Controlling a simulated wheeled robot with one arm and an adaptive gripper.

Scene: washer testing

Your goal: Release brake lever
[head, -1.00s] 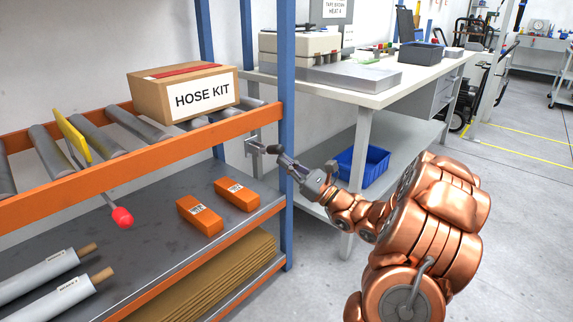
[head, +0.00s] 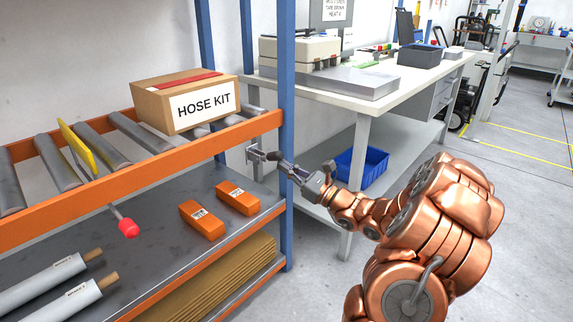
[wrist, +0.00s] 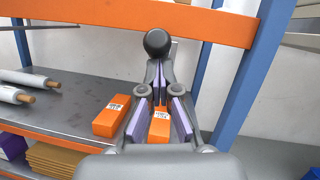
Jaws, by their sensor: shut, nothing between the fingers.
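A grey metal bracket (head: 254,154) with a short lever ending in a dark knob (head: 274,156) sits at the right end of the orange roller rack, beside the blue post. In the wrist view the round dark knob (wrist: 158,43) shows just beyond my fingertips. My gripper (wrist: 159,92) has purple-padded fingers that meet at their tips, with nothing held. In the head view my gripper (head: 284,163) points at the knob from the right; I cannot tell whether it touches it. A second lever with a red knob (head: 128,228) hangs under the rack at left, near a yellow plate (head: 75,147).
A HOSE KIT box (head: 185,102) sits on the rollers. Two orange boxes (head: 202,220) and white rolls (head: 45,277) lie on the lower shelf. The blue post (head: 287,120) stands close to my gripper. A workbench (head: 385,103) with a blue bin (head: 358,167) underneath is behind.

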